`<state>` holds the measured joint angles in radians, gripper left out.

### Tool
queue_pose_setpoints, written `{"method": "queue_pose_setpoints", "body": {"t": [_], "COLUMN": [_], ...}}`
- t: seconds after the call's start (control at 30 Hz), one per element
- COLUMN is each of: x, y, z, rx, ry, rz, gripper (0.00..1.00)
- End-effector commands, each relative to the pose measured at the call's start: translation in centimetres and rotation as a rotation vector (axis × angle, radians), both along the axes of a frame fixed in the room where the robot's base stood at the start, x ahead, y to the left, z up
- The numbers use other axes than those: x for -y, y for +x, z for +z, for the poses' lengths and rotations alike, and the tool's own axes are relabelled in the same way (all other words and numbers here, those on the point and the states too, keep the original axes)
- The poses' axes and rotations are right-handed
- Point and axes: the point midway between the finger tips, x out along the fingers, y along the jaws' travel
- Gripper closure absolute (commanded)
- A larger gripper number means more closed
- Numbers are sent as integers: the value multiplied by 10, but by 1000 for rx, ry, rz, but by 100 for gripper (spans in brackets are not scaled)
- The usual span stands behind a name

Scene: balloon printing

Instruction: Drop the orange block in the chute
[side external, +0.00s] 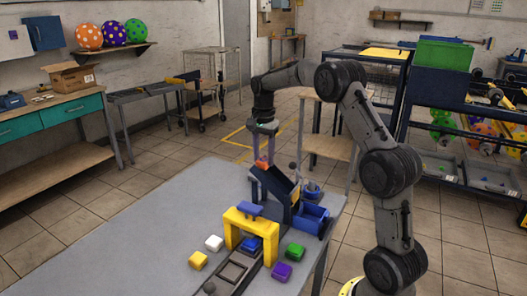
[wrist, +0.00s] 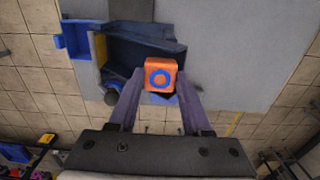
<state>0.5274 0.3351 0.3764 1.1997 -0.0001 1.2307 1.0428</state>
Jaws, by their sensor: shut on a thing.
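An orange block (wrist: 174,72) with a blue ring on its face is held between the fingers of my gripper (wrist: 158,96) in the wrist view. In the side external view my gripper (side external: 264,156) is pointed down, shut on the block, over the upper end of the dark chute (side external: 277,184). In the wrist view the chute (wrist: 135,52) lies beyond and below the block, and the block hides part of it. I cannot tell whether the block touches the chute.
A blue bin (side external: 311,219) sits beside the chute. A yellow arch with a blue top (side external: 236,225) stands over a track. The table's left part (side external: 150,245) is clear.

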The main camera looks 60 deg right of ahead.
Motion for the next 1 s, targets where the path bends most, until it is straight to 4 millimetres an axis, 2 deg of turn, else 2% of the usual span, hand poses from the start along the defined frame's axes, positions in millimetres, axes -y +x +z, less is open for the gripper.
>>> {"method": "queue_pose_setpoints", "body": {"t": [0.37, 0.4, 0.57, 0.87, 1.0], "x": [0, 0, 0, 0, 0], "y": [0, 0, 0, 0, 1], "z": [-2, -2, -2, -2, 7], "rx": [1, 1, 1, 0, 2], "ry": [0, 0, 0, 0, -1], "rz": [0, 0, 0, 0, 0], "gripper": [91, 46, 17, 16, 16]}}
